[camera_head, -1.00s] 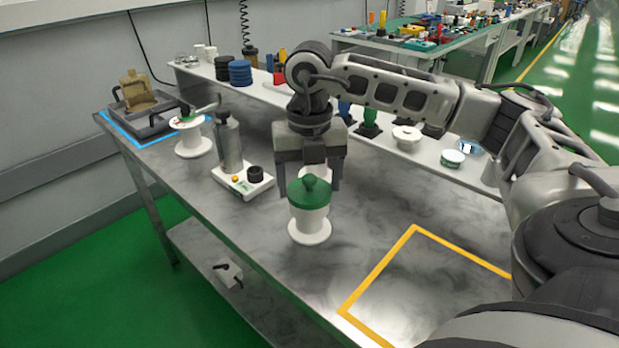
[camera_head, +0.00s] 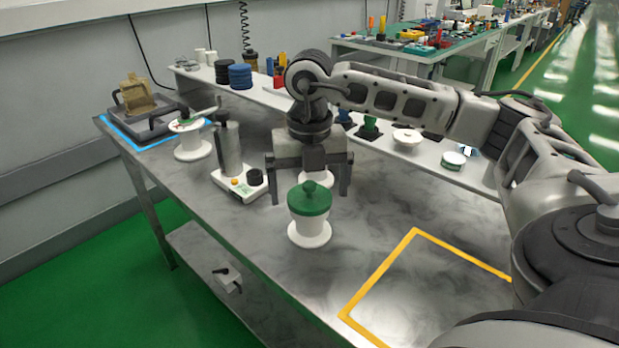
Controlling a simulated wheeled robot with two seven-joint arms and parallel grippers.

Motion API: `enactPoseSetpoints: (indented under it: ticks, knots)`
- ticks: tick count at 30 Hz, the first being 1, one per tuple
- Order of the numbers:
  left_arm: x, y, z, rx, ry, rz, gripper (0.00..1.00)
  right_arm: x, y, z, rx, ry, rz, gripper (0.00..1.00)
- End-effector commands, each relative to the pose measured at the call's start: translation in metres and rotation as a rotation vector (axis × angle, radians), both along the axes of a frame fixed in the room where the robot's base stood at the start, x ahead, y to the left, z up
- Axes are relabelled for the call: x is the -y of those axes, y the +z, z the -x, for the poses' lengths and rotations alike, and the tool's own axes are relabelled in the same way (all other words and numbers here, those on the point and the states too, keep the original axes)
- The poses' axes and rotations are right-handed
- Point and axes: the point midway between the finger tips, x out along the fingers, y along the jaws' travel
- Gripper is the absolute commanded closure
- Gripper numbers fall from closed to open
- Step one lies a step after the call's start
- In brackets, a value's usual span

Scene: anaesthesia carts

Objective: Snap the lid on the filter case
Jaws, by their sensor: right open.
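The filter case (camera_head: 309,234) is a white round pot with a flared foot, standing upright on the grey metal bench. My left gripper is not in view.
A white scale (camera_head: 238,187) with a grey cylinder stands left of the case. A white spool-like stand (camera_head: 192,148) and a grey tray (camera_head: 150,127) lie farther left. A white shelf with small items runs behind. The yellow-taped area (camera_head: 425,285) at right is empty.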

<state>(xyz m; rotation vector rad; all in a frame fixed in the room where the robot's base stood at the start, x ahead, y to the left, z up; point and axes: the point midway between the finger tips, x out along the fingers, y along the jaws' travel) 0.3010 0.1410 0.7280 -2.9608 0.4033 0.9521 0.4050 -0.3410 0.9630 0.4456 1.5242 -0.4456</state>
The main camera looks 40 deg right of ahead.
Motion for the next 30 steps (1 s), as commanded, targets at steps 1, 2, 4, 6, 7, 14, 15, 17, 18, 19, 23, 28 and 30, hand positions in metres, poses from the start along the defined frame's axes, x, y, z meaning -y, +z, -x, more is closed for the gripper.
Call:
enactPoseSetpoints:
  ticks: [1,2,4,6,7,14,15,17,18,19,23,28,30]
  knots:
    - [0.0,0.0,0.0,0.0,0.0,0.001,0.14,0.0,0.0,0.0,0.0,0.0,0.0,0.01]
    - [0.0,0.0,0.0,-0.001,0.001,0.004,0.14,0.0,0.0,0.0,0.0,0.0,0.0,0.01]
    - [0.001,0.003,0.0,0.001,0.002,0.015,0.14,0.0,0.005,-0.001,0.003,0.0,-0.001,0.01]
    - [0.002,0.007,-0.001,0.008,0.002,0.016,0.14,0.0,0.016,-0.001,0.004,0.0,-0.001,0.01]
    - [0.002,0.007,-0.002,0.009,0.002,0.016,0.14,0.0,0.022,-0.001,0.004,0.0,-0.001,0.01]
    - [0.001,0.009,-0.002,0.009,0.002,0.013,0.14,-0.001,0.079,-0.001,0.006,0.001,-0.002,0.01]
    - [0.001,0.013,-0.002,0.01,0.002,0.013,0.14,-0.001,0.091,-0.001,0.006,0.001,-0.001,0.01]
    - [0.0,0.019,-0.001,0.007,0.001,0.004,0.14,0.0,0.108,-0.001,0.006,0.0,-0.001,0.01]
    - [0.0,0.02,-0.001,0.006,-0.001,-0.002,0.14,0.0,0.116,-0.001,0.005,0.0,0.0,0.01]
    - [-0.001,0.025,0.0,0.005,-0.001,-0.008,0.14,0.0,0.125,0.0,0.005,-0.001,0.001,0.01]
    - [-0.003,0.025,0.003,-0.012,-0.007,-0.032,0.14,0.0,0.146,0.0,0.003,0.0,0.001,0.01]
    - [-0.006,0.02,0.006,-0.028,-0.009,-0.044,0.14,0.0,0.158,0.0,0.0,0.0,0.0,0.01]
    - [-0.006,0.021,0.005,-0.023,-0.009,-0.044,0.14,0.0,0.16,0.0,0.001,-0.001,-0.001,0.01]
